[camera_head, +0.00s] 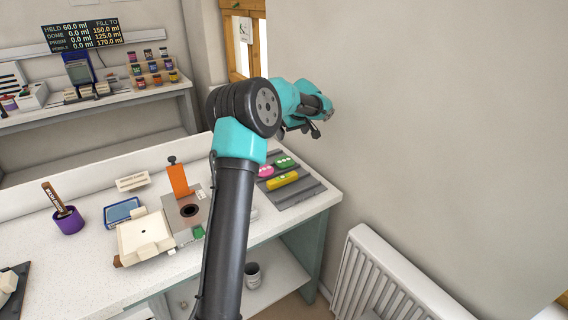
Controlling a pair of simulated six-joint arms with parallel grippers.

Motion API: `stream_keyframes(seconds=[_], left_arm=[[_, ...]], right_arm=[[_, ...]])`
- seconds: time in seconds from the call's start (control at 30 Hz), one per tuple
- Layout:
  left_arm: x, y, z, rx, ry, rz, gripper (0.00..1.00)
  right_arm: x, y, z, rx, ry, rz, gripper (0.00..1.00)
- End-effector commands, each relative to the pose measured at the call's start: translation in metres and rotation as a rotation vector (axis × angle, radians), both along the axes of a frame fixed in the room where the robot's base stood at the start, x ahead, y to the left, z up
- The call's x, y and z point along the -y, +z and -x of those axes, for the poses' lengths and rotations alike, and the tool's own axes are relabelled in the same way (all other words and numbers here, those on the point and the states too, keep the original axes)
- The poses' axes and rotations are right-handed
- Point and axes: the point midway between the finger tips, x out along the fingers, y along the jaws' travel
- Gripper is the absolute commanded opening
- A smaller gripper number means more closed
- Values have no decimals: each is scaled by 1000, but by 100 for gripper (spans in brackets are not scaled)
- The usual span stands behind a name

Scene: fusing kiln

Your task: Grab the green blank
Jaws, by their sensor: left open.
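A green blank (285,162) with pale dots lies at the back of the dark grey ribbed tray (310,190) on the right end of the white bench. A pink blank (265,171) lies just left of it, and a yellow blank (283,181) lies in front of them. My left gripper (314,132) is open, above and behind the tray near the wall, apart from the green blank. Its jaws are small and partly hidden by the wrist. My right gripper is not in view.
A grey plate with an orange upright flap (179,180) and a cream block (145,236) stand left of my arm. A purple pot (68,220) stands further left. A radiator (395,280) and wall bound the right side.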

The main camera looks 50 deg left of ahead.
Motion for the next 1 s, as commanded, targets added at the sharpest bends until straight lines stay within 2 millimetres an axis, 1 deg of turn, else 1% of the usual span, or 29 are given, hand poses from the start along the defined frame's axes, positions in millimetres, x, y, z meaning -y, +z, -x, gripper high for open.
stream_keyframes(seconds=[0.03,0.4,0.6,0.73,1.0], left_arm=[[-2,-7,0,-4,0,1,100],[-25,-65,-5,-4,0,2,100],[-37,-94,-8,-2,1,1,100],[-41,-104,-10,-1,0,2,100],[-41,-105,-10,-1,-1,1,100]], right_arm=[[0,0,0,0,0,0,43],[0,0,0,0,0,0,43],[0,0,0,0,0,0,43],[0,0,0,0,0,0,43],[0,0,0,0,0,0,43]])
